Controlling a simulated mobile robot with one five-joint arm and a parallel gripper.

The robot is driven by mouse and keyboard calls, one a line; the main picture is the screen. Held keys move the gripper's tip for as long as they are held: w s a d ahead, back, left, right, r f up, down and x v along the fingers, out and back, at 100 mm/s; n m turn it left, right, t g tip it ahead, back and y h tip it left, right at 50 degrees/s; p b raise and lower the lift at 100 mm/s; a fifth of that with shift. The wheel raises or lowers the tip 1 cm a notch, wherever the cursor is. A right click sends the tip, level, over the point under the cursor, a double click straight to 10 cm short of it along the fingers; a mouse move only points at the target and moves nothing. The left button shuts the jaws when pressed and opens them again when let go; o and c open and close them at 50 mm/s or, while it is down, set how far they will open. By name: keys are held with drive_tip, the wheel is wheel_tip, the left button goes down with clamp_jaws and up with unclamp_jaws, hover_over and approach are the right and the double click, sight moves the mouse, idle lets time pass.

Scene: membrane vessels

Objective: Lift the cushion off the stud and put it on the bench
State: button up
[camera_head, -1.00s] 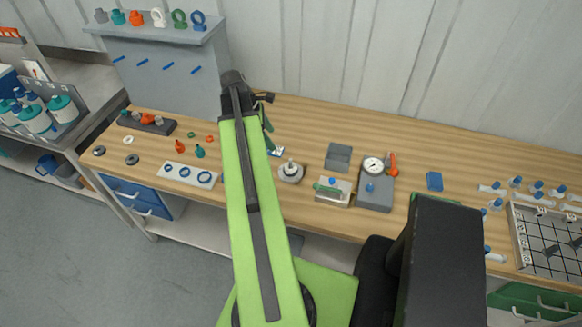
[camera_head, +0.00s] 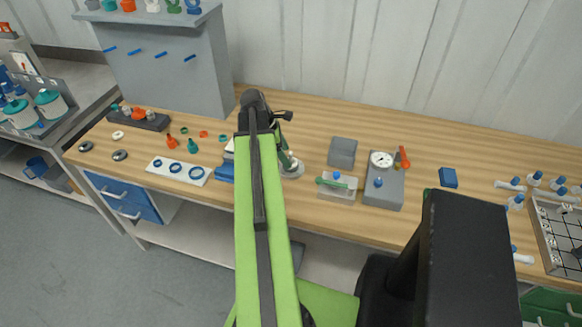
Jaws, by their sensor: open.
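A round grey base (camera_head: 292,171) stands on the bench (camera_head: 322,132) to the right of my arm. The stud and a small pale piece on top of it, which looks like the cushion, are mostly hidden by my gripper. My gripper (camera_head: 290,160) hangs down over this base, with its tip at the pale piece. It is open, and I cannot tell whether its fingers are around the piece or only touching it.
Right of the base are a grey block (camera_head: 342,152), a tray with a green-handled tool (camera_head: 337,187) and a gauge box (camera_head: 383,190). A white plate with blue rings (camera_head: 178,172) lies left. Bare wood lies behind the base.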

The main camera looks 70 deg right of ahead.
drive_tip(key=b+x, duration=0.1)
drive_tip(key=x, duration=0.2)
drive_tip(key=shift+b, duration=0.3)
drive_tip(key=shift+r, duration=0.15)
drive_tip(key=c, duration=1.4)
wheel_tip(320, 180, up, 13)
drive_tip(key=p, duration=1.3)
